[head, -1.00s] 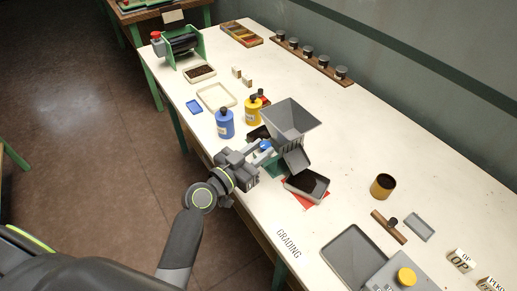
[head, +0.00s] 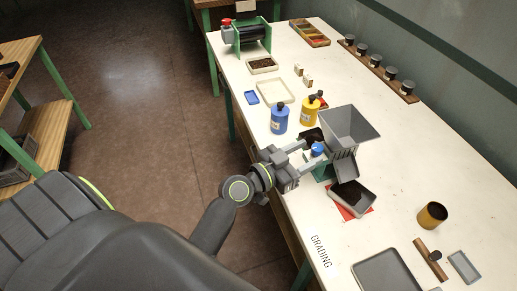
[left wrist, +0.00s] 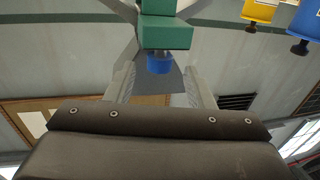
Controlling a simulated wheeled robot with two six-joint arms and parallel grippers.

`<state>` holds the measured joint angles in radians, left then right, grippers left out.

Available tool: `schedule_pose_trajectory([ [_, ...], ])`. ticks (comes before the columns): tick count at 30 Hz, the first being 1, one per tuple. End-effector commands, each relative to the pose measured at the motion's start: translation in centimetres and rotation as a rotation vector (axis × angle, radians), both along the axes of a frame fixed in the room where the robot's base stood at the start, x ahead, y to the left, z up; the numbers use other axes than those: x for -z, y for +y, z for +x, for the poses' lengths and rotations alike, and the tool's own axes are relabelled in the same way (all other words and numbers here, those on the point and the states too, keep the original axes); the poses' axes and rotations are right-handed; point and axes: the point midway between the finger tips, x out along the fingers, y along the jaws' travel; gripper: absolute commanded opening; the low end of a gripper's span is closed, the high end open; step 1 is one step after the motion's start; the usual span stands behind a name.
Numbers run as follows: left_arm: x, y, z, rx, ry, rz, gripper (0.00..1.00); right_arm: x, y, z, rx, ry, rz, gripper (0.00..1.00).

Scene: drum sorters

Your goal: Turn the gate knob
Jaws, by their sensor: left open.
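The gate knob (head: 317,149) is a small blue knob on the near side of the sorter, below the grey hopper (head: 350,128). My left gripper (head: 309,153) is open, with its two fingers on either side of the knob. In the left wrist view the blue knob (left wrist: 160,64) shows between the fingertips (left wrist: 158,88), under a green block (left wrist: 165,33). Whether the fingers touch it I cannot tell. A grey chute (head: 346,166) slopes down from the sorter to a dark tray (head: 352,198). My right gripper is not in view.
A blue bottle (head: 279,119) and a yellow bottle (head: 310,112) stand close behind my left gripper. A red mat (head: 348,213) lies under the dark tray. A brown cup (head: 432,215) and a grey tray (head: 388,273) are farther right.

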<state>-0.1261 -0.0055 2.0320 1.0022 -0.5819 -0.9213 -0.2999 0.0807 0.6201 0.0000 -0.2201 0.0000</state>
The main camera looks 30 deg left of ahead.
Motion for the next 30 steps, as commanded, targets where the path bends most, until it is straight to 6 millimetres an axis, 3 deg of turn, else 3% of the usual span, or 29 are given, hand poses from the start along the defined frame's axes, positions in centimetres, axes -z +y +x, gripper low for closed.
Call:
schedule_pose_trajectory([
  [12,0.5,4.2,-8.7,0.002,0.002,0.008,0.49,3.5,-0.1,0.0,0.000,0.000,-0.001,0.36],
  [18,0.4,5.6,-11.9,0.004,0.002,0.004,0.49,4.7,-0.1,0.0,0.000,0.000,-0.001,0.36],
  [30,0.0,6.8,-14.1,0.002,0.000,0.000,0.49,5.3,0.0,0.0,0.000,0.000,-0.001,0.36],
])
